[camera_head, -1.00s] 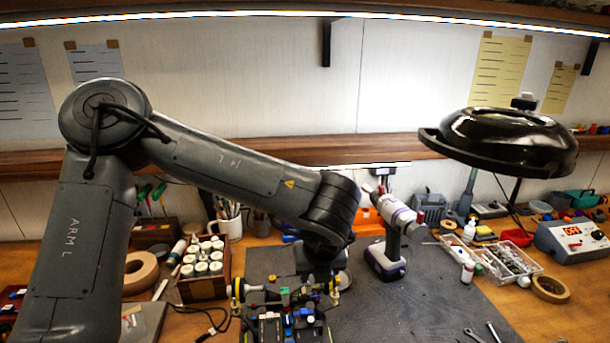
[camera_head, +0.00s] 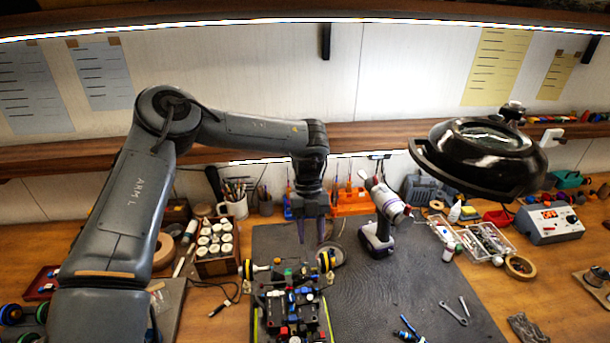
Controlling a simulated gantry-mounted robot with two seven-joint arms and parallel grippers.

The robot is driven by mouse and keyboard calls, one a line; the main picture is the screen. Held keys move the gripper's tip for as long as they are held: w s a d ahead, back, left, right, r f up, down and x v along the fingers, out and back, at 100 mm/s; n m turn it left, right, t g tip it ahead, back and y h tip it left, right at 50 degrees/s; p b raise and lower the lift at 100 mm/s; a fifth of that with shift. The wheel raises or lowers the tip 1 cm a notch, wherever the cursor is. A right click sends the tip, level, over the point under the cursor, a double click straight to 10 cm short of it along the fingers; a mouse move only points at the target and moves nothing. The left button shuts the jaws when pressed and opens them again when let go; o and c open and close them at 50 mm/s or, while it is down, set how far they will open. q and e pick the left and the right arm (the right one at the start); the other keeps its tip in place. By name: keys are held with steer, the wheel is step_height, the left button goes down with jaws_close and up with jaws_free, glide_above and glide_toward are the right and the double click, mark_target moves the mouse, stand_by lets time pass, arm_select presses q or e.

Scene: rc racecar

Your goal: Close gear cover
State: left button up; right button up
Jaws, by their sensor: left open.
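The RC car chassis (camera_head: 290,304) lies on the dark mat, with yellow-hubbed wheels at its far end and several coloured parts on it. The gear cover is too small to make out in this view. My left gripper (camera_head: 321,232) points down just beyond and above the far end of the chassis, near the right yellow wheel. Its fingers are apart and hold nothing that I can see. My right gripper is not in view.
A cordless drill (camera_head: 380,222) stands right of my left gripper. A black lamp (camera_head: 480,155) hangs at the upper right. A wooden rack of white-capped jars (camera_head: 215,247) stands left of the chassis. The mat (camera_head: 390,290) is mostly clear right of the chassis.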

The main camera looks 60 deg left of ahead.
arm_select(q)
steer(key=w+a+r+t+h, duration=0.1)
steer(key=a+r, duration=0.4)
steer(key=r, duration=0.6)
steer(key=shift+r+b, duration=0.2)
steer(key=shift+b, duration=0.15)
steer(key=shift+a, duration=0.1)
